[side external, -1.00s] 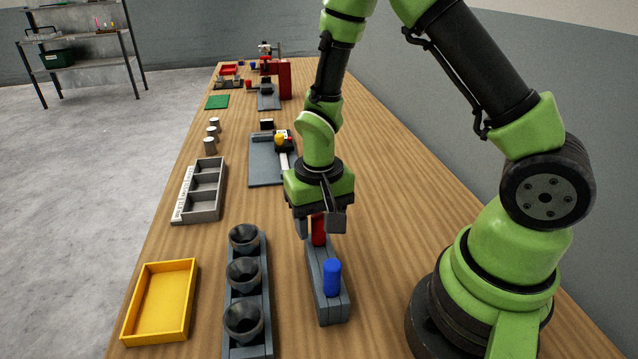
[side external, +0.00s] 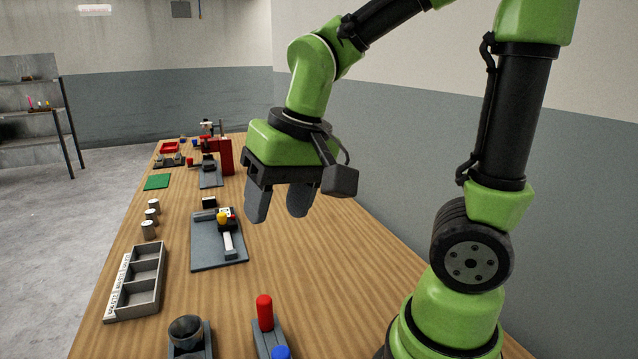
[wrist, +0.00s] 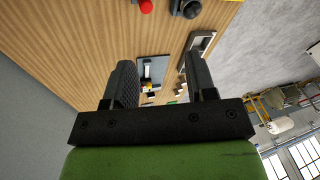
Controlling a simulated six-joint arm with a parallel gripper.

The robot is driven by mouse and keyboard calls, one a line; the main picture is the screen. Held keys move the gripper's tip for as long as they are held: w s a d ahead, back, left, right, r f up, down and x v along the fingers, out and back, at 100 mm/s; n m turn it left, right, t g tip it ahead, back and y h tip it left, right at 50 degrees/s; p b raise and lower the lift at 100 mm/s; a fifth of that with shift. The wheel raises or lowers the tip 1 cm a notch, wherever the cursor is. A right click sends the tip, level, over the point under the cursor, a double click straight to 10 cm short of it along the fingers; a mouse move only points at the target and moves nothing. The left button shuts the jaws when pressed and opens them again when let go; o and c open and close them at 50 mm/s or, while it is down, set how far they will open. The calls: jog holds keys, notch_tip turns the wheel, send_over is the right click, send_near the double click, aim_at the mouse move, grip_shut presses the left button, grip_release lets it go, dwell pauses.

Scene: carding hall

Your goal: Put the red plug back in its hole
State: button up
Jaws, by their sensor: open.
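The red plug (side external: 265,312) stands upright in the far end of the grey block (side external: 260,338) at the bottom of the side external view. Its seat in the block is only partly visible. The blue plug (side external: 281,352) stands nearer in the same block, cut off by the picture's edge. My gripper (side external: 277,208) is open and empty, well above the table and clear of the red plug. In the wrist view, the red plug (wrist: 146,6) shows at the top edge, beyond my open fingers (wrist: 160,68).
A dark cup (side external: 186,331) in a holder is left of the block. A compartment tray (side external: 140,281) and metal cylinders (side external: 149,230) line the table's left edge. A grey plate with a lever device (side external: 205,252) lies farther back. Bare wood (side external: 330,270) is clear on the right.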

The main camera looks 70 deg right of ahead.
jog(key=s+a+r+n+t+y, duration=0.1)
jog(key=s+r+t, duration=0.3)
jog(key=s, duration=0.3)
jog(key=shift+a+r+n, duration=0.15)
jog(key=shift+r+n, duration=0.15)
jog(key=shift+r, duration=0.1)
